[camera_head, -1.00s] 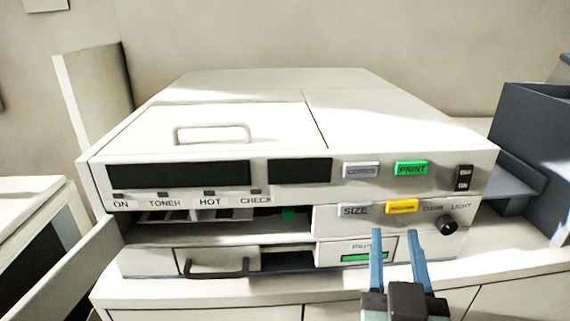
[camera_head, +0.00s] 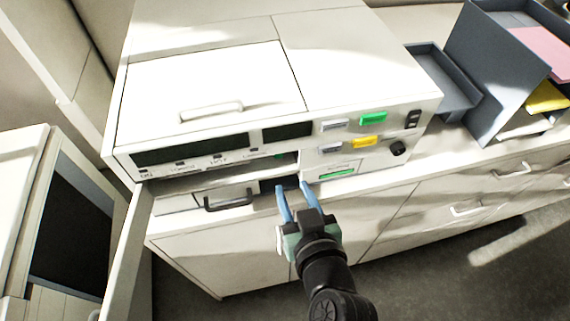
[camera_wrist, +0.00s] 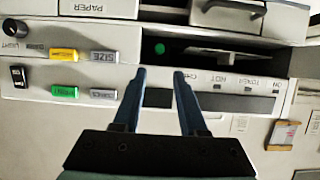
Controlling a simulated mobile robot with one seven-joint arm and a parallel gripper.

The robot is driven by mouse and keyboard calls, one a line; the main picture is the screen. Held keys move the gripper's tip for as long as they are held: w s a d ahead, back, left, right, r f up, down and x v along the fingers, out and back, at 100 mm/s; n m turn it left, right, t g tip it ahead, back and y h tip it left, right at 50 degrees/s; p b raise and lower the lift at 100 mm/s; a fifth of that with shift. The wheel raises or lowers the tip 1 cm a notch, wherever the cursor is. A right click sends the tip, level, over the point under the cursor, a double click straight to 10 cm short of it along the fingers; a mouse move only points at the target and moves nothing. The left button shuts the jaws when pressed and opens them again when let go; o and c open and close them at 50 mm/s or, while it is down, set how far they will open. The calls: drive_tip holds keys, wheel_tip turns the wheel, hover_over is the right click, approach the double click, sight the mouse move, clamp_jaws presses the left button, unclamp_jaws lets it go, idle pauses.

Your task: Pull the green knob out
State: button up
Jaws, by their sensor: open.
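The green knob (camera_head: 279,156) shows as a small green spot inside the open front slot of the cream copier (camera_head: 345,55), under the right end of the indicator row. In the wrist view, which is upside down, it is a round green dot (camera_wrist: 160,48) in the dark opening, just beyond the fingertips and between their lines. My gripper (camera_head: 292,187) is open and empty, with its blue fingers pointing at the copier front, below the knob in the head view. The wrist view also shows the two fingers (camera_wrist: 160,73) apart. The knob's shaft is hidden.
An open flap (camera_head: 128,245) stands out at the slot's left. A dark drawer handle (camera_head: 228,200) sits below the slot. A green print button (camera_head: 373,118), a yellow button (camera_head: 363,142) and a black dial (camera_head: 398,148) are to the right. A grey file holder (camera_head: 490,75) stands further right.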

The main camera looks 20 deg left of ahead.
drive_tip(key=p+x, duration=0.3)
drive_tip(key=x, duration=0.9)
drive_tip(key=shift+r, duration=0.1)
drive_tip(key=shift+c, duration=0.4)
clamp_jaws()
